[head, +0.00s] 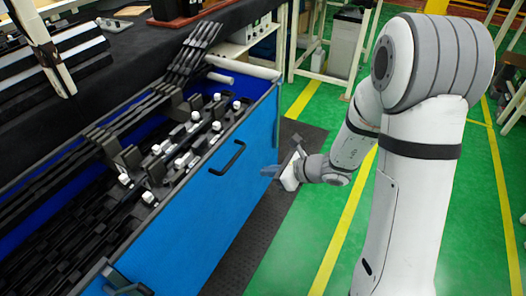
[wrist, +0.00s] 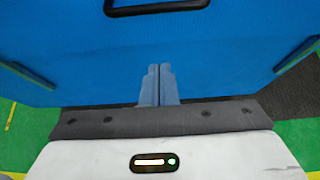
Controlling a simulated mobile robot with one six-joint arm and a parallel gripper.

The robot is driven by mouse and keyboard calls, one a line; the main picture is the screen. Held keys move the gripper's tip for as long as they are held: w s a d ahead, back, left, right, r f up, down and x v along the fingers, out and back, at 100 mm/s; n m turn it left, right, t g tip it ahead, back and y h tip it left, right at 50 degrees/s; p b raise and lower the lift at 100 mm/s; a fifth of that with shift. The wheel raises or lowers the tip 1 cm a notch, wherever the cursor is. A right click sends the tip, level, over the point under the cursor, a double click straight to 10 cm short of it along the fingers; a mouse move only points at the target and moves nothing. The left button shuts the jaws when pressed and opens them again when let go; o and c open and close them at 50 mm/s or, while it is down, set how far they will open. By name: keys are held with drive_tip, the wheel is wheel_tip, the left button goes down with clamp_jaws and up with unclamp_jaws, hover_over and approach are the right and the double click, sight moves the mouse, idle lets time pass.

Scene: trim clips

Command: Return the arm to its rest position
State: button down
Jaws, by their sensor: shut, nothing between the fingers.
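My gripper (head: 271,171) hangs beside the right end of the blue container's front in the head view, at the end of my white and grey arm. In the wrist view its two blue-grey fingers (wrist: 158,86) lie side by side, shut and empty, in front of a blue panel. The fingers look apart from the panel in the head view, but the exact gap cannot be told. My arm stands bent at the right of the head view.
The blue container (head: 200,225) has a dark handle (head: 227,157) and holds several dark clips with white knobs (head: 196,115). A dark mat (head: 250,240) lies on the green floor. A white-framed stand (head: 340,50) is at the back. Green floor (head: 300,225) is open below my gripper.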

drive_tip(key=s+d+r+n+g+h+p, duration=0.1)
drive_tip(key=s+d+r+n+g+p, duration=0.1)
drive_tip(key=s+r+n+p, duration=0.45)
drive_tip(key=s+d+r+n+g+h+p, duration=0.15)
drive_tip(key=s+r+n, duration=0.3)
drive_tip(key=r, duration=0.45)
drive_tip(key=s+d+r+n+t+h+p, duration=0.1)
drive_tip(key=s+d+r+n+h+p, duration=0.2)
drive_tip(key=d+r+n+h, duration=0.1)
drive_tip(key=s+d+r+n+h+p, duration=0.3)
drive_tip(key=s+d+r+n+h, duration=0.1)
drive_tip(key=d+r+n, duration=0.3)
drive_tip(key=d+r, duration=0.2)
drive_tip(key=d, duration=0.2)
drive_tip(key=shift+t+p, duration=0.3)
drive_tip(key=shift+t, duration=0.05)
drive_tip(key=shift+r+h, duration=0.1)
drive_tip(key=shift+h, duration=0.15)
